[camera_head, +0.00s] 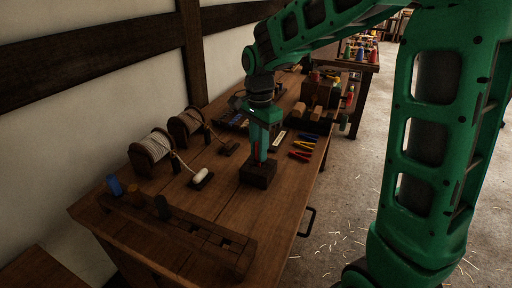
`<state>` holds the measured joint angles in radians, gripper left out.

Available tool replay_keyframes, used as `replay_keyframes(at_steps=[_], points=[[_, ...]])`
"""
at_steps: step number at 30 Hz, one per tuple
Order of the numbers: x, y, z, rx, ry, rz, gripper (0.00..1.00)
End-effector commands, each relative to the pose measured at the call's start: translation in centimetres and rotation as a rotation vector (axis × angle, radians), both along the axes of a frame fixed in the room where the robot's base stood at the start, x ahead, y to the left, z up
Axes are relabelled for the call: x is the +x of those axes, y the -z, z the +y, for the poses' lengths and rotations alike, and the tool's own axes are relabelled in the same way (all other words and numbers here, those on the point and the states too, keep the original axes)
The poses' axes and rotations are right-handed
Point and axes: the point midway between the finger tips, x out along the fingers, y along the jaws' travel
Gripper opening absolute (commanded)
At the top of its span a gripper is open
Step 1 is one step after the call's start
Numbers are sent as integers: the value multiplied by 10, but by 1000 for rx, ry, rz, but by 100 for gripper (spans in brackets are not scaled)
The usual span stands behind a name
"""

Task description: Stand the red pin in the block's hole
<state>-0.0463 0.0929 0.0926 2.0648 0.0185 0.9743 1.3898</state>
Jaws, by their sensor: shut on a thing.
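My gripper (260,157) points straight down over the dark wooden block (258,177) near the middle of the bench. It is shut on the red pin (264,150), of which only a narrow red strip shows between the fingers. The fingertips are at or just above the block's top. The pin's lower end and the block's hole are hidden, so I cannot tell whether the pin is in the hole.
A long slotted wooden rack (190,238) lies in front. Bench space right of the rack is clear.

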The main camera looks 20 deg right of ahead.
Motion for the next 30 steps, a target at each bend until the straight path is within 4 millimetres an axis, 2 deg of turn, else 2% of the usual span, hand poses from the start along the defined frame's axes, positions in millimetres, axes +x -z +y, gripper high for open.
replay_keyframes(at_steps=[18,29,30], points=[[0,15,0,0,0,0,0],[0,16,0,0,0,0,0],[0,16,0,0,0,0,29]])
